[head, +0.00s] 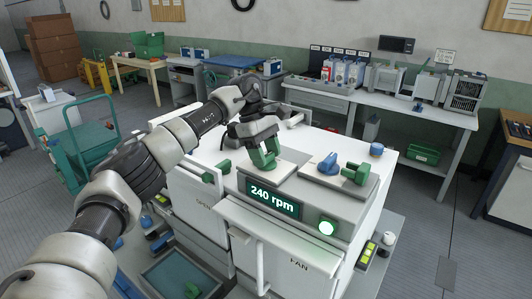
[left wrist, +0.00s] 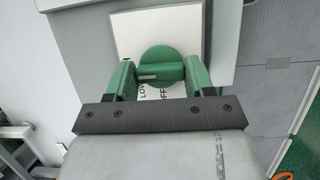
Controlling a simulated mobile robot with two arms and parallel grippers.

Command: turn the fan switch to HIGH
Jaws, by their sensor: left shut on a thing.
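The fan switch is a round green knob with a raised bar (left wrist: 162,65) on a white plate (left wrist: 160,30) in the left wrist view. My left gripper (left wrist: 162,78) has its green fingers on both sides of the bar, shut on it. In the head view my left gripper (head: 264,158) reaches down onto the white plate, and largely hides the knob. My right gripper is not in view.
A blue knob (head: 328,162) and a green handle (head: 356,174) stand on a grey plate to the right. The white machine top (head: 310,135) behind the plates has free room.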

